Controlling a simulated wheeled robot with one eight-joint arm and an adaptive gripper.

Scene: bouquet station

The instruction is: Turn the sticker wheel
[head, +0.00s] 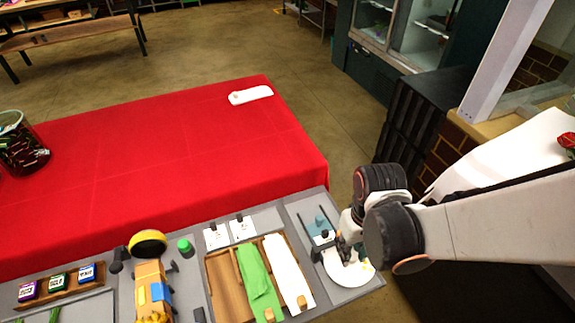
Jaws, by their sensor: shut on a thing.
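The sticker wheel (346,275) is a white disc with a few small yellow marks, lying at the right end of the grey work board. My gripper (342,251) reaches in from the right over the wheel's far side. It is shut on a part of the wheel. The fingers and wrist hide that part of the disc, so the exact contact is not clear.
Just beyond the wheel is a small blue-grey device (319,228) with dark rods. To the left are a wooden tray (226,285) with green and white cloths or sheets, a yellow-topped dispenser (150,243) and ink boxes (57,283). The red table (180,150) behind is mostly clear.

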